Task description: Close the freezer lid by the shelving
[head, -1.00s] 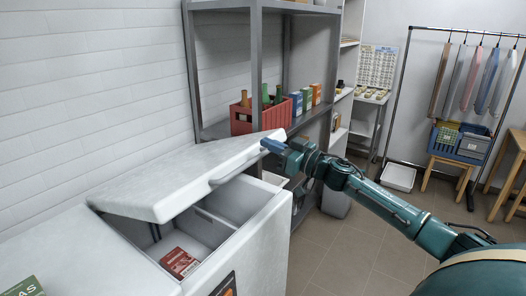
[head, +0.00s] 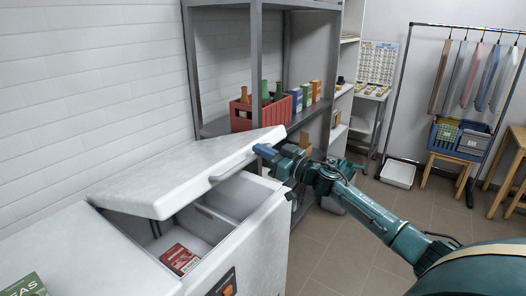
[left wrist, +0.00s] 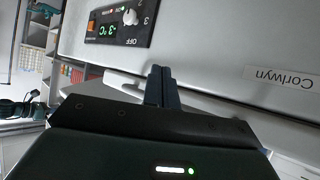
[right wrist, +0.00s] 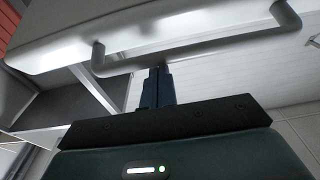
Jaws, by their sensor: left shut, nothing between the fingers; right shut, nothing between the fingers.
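The white chest freezer (head: 262,240) stands at the left with its lid (head: 190,168) tilted partly open. A red box (head: 180,259) shows inside. My right gripper (head: 262,151) is shut and empty at the lid's front right edge. In the right wrist view its fingers (right wrist: 158,80) point at the handle; I cannot tell whether they touch. My left gripper (left wrist: 160,85) is shut and empty near the freezer's control panel (left wrist: 122,22); the head view does not show it.
A grey metal shelf (head: 222,124) with a red bottle crate (head: 258,112) and several small boxes stands behind the freezer's far end. A clothes rack (head: 403,95) and a stool (head: 447,170) stand at the right. The tiled floor (head: 335,255) right of the freezer looks clear.

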